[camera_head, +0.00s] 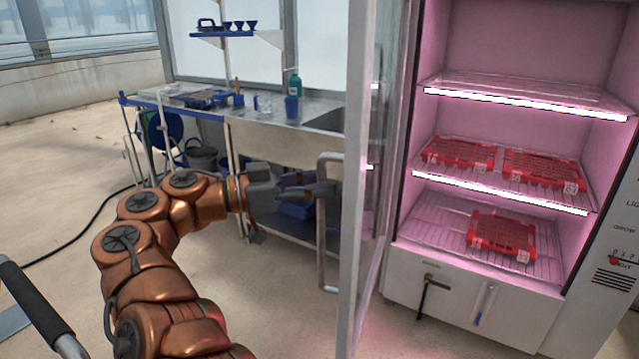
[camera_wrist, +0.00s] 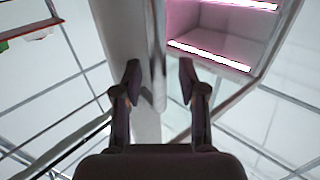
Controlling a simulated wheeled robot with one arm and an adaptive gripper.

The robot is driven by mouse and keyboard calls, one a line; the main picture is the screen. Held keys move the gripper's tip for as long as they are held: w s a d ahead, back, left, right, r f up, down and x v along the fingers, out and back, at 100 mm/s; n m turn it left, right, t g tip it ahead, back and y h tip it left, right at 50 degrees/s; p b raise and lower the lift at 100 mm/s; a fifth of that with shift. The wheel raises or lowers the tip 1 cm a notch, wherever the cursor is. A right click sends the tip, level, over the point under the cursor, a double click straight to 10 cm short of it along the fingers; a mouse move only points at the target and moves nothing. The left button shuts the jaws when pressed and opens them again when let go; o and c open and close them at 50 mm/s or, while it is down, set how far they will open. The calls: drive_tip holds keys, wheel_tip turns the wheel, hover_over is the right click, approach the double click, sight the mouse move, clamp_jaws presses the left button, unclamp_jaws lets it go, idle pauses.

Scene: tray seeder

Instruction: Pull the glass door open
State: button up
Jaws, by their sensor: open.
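The glass door (camera_head: 362,180) stands swung out from the pink-lit cabinet (camera_head: 478,285), seen almost edge-on in the head view. Its grey bar handle (camera_head: 322,240) is on the door's left side. My gripper (camera_head: 326,187) is at the upper half of this handle, fingers pointing right toward the door. In the wrist view my gripper (camera_wrist: 159,82) has its two fingers spread apart, with an upright grey bar showing between and beyond them. I cannot tell whether a finger touches the handle. The cabinet interior (camera_wrist: 215,45) shows at upper right there.
Red trays (camera_head: 502,235) lie on the cabinet's wire shelves. A steel sink bench (camera_head: 270,125) with a blue cup and green bottle stands behind my arm. A grey bucket (camera_head: 201,158) is under it. Open floor (camera_head: 60,150) lies to the left.

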drive_tip(key=v, duration=0.7)
idle(0.5)
